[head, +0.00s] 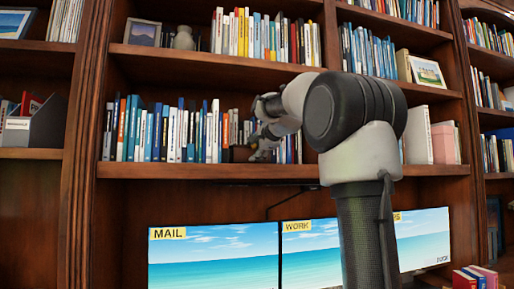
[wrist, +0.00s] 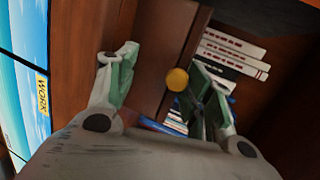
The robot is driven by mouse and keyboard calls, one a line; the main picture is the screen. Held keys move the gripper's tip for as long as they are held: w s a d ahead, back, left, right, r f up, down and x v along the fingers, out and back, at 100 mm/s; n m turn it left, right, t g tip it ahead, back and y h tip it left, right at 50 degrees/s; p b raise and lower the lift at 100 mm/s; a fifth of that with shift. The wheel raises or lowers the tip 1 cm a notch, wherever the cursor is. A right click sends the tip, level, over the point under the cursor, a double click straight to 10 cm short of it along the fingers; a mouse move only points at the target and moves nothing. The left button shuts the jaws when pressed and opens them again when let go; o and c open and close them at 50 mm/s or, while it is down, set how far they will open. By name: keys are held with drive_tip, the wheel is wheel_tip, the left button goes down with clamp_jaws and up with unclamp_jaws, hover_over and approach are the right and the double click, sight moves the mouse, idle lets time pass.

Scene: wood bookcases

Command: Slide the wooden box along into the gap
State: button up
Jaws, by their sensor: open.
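A small dark-brown wooden box (head: 238,154) sits low on the middle shelf among the books, just left of my gripper (head: 262,148). In the wrist view, a brown wooden face (wrist: 166,50) with a round yellow knob (wrist: 177,79) lies beyond my gripper (wrist: 160,78); I take it to be the box. My gripper is open, with its green-padded fingers apart and the knob showing between them, near the right finger. I cannot tell whether a finger touches the box. The gap is not clear in either view; my arm and gripper hide part of that shelf.
Books stand in a row (head: 165,130) left of the box, and more (head: 287,150) stand behind my wrist. White-spined books (wrist: 235,55) are close to the right finger in the wrist view. Monitors (head: 213,258) stand below the shelf board (head: 200,171).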

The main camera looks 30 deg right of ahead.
drive_tip(key=shift+d+r, duration=0.1)
idle(0.5)
drive_tip(key=shift+s+r, duration=0.1)
drive_tip(key=shift+s, duration=0.1)
drive_tip(key=v, duration=1.1)
drive_tip(key=shift+s, duration=0.35)
